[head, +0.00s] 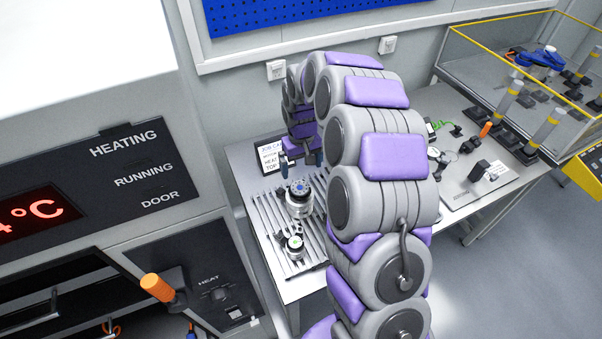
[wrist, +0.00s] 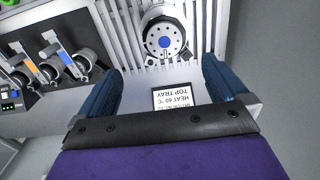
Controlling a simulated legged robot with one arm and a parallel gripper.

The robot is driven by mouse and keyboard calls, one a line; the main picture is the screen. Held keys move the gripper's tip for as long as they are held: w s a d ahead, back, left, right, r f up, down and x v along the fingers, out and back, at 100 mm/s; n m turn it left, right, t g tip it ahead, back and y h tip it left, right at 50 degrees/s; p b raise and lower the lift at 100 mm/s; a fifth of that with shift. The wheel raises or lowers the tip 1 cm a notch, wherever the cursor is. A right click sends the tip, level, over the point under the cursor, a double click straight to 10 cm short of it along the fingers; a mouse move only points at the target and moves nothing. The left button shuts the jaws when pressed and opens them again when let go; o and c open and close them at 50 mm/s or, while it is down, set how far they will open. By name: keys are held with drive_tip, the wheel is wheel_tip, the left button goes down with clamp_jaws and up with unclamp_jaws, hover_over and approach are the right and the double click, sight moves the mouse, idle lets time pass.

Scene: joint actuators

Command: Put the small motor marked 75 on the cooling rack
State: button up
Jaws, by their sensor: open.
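The cooling rack (head: 262,222), a slatted metal plate, lies on the bench and also shows in the wrist view (wrist: 205,25). A larger motor with a blue centre (head: 299,196) stands on it, also in the wrist view (wrist: 163,42). A smaller motor with a green centre (head: 294,244) is on its nearer part. No number 75 is readable on either motor. My gripper (head: 302,162) is open and empty at the far end of the rack. In the wrist view its blue fingers (wrist: 160,85) are spread wide, with the blue-centred motor beyond them.
A job card (head: 270,156) reading "HEAT", "TOP TRAY" lies beyond the rack and shows between my fingers (wrist: 172,100). The oven (head: 100,185) with an orange handle (head: 157,287) stands left. Fixtures with levers (wrist: 65,62) and a yellow-edged glass enclosure (head: 510,65) stand right.

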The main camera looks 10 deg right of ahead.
drive_tip(key=s+a+r, duration=0.1)
drive_tip(key=s+r, duration=1.1)
drive_tip(key=s, duration=0.4)
drive_tip(key=s+r+m+g, duration=0.1)
drive_tip(key=s+r+m, duration=0.1)
drive_tip(key=s, duration=2.2)
drive_tip(key=shift+d+r+g, duration=0.2)
drive_tip(key=shift+d+g, duration=0.2)
drive_tip(key=shift+d, duration=0.05)
drive_tip(key=shift+w, duration=0.1)
